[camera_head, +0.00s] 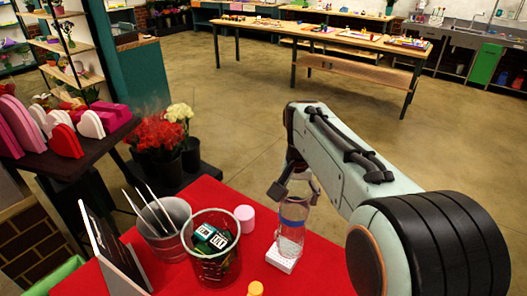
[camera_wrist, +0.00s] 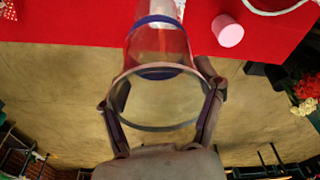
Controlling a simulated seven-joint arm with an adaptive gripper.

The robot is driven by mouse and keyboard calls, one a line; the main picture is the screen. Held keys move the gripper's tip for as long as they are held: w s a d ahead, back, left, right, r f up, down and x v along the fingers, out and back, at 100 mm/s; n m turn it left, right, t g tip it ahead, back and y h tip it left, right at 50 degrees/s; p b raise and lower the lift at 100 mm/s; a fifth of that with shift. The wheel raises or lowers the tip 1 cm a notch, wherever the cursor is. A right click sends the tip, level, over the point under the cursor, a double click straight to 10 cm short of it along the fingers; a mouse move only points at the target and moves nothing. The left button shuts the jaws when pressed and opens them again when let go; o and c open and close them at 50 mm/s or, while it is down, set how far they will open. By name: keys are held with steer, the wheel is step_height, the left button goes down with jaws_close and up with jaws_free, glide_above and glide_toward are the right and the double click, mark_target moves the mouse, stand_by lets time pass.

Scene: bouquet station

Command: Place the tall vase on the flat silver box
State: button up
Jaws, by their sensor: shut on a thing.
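The tall vase (camera_head: 291,228) is clear glass with a blue band and stands about upright above the red table. In the wrist view, the vase (camera_wrist: 160,45) shows its wide round rim close to me. My gripper (camera_head: 296,188) is shut on it near the rim, with one finger on each side; the fingers also show in the wrist view (camera_wrist: 160,100). A small flat pale box (camera_head: 283,262) with dark dots lies right under the vase's base. I cannot tell whether this is the silver box or whether the base touches it.
A pink cylinder (camera_head: 244,213) stands left of the vase, also in the wrist view (camera_wrist: 228,30). A wire basket (camera_head: 212,262) with small boxes and a grey bucket (camera_head: 163,240) with sticks stand further left. A yellow-topped item (camera_head: 255,288) is near the front. Red table (camera_head: 325,262) is clear on the right.

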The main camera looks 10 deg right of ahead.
steer(key=w+f, duration=0.5)
steer(key=f, duration=0.4)
steer(key=shift+d, duration=0.2)
steer(key=o, duration=1.2)
steer(key=shift+f, duration=0.1)
step_height(320, 180, up, 12)
steer(key=s, duration=0.2)
steer(key=s+a+f+n, duration=0.2)
steer(key=s, duration=0.8)
steer(key=s+a+f+n+g+y, duration=0.1)
steer(key=s+f+n, duration=0.1)
steer(key=s, duration=0.8)
steer(key=s+a+f+n, duration=0.1)
steer(key=s+a+f, duration=0.1)
steer(key=s, duration=0.8)
steer(key=shift+a+f+n+g+y, duration=0.15)
steer(key=shift+a+n+g+y, duration=0.15)
steer(key=shift+n+g, duration=0.1)
